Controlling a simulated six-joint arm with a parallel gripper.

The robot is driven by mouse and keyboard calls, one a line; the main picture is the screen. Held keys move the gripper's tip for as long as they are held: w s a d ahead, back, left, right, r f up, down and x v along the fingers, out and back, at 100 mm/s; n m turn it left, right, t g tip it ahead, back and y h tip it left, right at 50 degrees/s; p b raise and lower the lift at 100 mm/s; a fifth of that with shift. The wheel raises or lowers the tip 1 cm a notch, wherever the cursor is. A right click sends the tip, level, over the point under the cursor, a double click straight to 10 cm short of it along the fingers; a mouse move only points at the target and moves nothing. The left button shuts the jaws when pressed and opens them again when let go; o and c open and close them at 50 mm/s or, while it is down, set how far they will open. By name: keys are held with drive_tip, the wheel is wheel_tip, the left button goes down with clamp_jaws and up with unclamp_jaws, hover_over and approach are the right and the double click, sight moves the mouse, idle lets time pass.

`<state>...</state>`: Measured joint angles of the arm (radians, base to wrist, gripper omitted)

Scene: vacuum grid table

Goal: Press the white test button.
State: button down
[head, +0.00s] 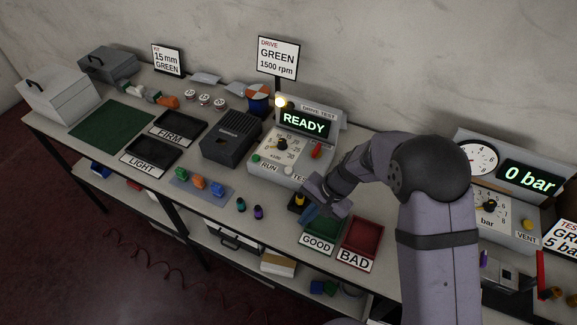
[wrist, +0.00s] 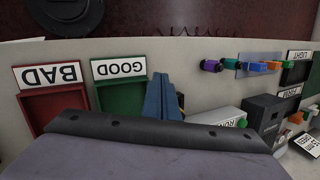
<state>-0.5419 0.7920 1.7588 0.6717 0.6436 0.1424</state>
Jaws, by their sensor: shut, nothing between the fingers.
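In the wrist view my gripper (wrist: 160,97) shows over the bench, and the white button is not visible there.
A dark block with a yellow-topped piece (head: 299,199) stands close beside my fingers. The green GOOD tray (head: 323,228) and red BAD tray (head: 362,234) lie to the right. A pressure unit (head: 500,200) stands far right. Small coloured parts (head: 258,212) are on the front left.

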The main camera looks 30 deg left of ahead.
drive_tip(key=w+a+r+m+t+y, duration=0.25)
drive_tip(key=w+a+r+m, duration=0.2)
drive_tip(key=w+a, duration=0.3)
wheel_tip(320, 180, up, 7)
drive_tip(key=m+t+y, duration=0.2)
drive_tip(key=m, duration=0.5)
hover_over(292, 173)
drive_tip(key=shift+f+n, duration=0.15)
drive_tip(key=shift+n, duration=0.1)
drive_tip(key=shift+s+f, duration=0.1)
drive_tip(key=shift+f, duration=0.05)
wheel_tip(292, 173, down, 7)
drive_tip(key=b, duration=0.5)
drive_tip(key=shift+f+b, duration=0.1)
drive_tip(key=shift+b, duration=0.25)
drive_tip(key=shift+f+b, duration=0.7)
drive_tip(key=shift+b, duration=0.05)
